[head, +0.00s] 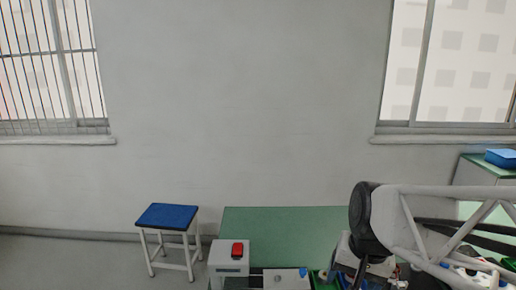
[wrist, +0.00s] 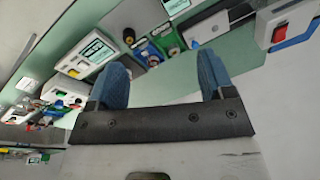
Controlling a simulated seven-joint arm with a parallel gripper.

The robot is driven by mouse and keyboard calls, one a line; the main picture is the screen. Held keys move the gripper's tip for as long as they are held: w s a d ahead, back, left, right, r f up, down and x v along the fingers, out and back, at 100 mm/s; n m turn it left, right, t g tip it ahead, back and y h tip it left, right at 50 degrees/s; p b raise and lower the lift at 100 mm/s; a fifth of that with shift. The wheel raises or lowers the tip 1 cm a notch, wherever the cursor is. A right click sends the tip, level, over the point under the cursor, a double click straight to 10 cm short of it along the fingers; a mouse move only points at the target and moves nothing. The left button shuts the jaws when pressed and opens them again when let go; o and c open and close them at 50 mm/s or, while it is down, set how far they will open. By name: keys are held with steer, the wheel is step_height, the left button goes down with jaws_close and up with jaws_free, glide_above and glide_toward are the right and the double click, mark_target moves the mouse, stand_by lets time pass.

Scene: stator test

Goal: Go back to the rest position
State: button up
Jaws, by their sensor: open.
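My gripper (wrist: 163,84) shows in the wrist view with its two blue fingers wide apart and nothing between them. Behind the fingers lies the green table top (wrist: 145,20), with bare green surface beyond the gap. In the head view my arm reaches in from the right side over the green table (head: 285,228). My gripper's fingers cannot be made out in the head view.
A blue-topped stool (head: 167,216) stands left of the table.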

steer(key=s+r+n+h, duration=0.1)
steer(key=s+n, duration=0.2)
steer(key=s, duration=0.4)
steer(key=shift+r+n+t, duration=0.2)
steer(key=shift+n+t, duration=0.1)
steer(key=shift+n, duration=0.1)
steer(key=shift+s, duration=0.1)
stand_by(0.6)
